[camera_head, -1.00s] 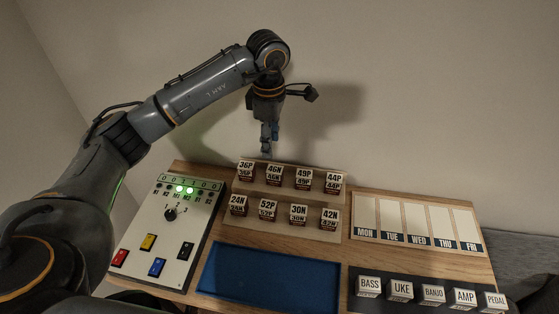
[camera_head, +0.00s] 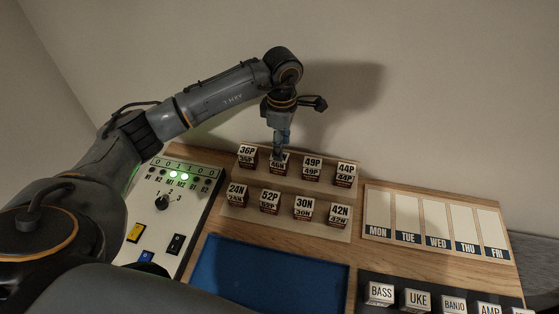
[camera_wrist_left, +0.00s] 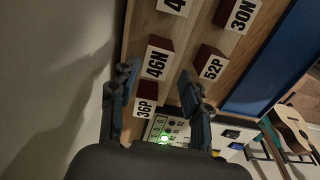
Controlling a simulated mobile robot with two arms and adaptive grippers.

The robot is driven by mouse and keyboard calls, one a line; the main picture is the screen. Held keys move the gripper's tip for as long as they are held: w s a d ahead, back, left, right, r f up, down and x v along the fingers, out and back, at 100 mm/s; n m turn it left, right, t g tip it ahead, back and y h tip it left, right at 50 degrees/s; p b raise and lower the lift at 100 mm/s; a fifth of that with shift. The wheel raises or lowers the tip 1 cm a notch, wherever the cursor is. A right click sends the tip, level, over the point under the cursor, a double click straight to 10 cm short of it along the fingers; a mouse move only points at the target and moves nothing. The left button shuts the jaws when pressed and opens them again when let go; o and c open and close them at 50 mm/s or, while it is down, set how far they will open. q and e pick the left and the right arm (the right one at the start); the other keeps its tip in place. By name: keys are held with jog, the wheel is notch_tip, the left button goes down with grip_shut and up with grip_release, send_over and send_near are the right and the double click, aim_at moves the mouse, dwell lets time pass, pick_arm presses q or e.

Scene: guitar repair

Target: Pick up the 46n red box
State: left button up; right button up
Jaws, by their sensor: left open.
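The 46N box (camera_head: 279,160) stands in the back row of the wooden rack, second from the left, with a white label and dark red sides. In the head view my left gripper (camera_head: 279,151) is over it and hides part of it. In the left wrist view the 46N box (camera_wrist_left: 157,60) is ahead of the open fingers of my left gripper (camera_wrist_left: 157,85), roughly between them and apart from both. The 36P box (camera_wrist_left: 146,97) lies between the fingers lower in that view. My right gripper is not in view.
Boxes 36P, 49P (camera_head: 312,168) and 44P (camera_head: 345,174) share the back row; 24N, 52P (camera_head: 269,201), 30N and 42N stand in front. A blue tray (camera_head: 265,282) lies before the rack. A control panel (camera_head: 178,200) is left; a weekday board (camera_head: 436,230) is right.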

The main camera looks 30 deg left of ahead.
aim_at(279, 164)
pick_arm(q)
notch_tip(279, 164, down, 3)
jog(key=shift+r, duration=0.1)
jog(key=f, duration=0.1)
jog(key=f+p, duration=0.2)
jog(key=f, duration=0.1)
jog(key=shift+a, duration=0.3)
jog(key=shift+w+f, duration=0.1)
jog(key=shift+f, duration=0.5)
grip_shut()
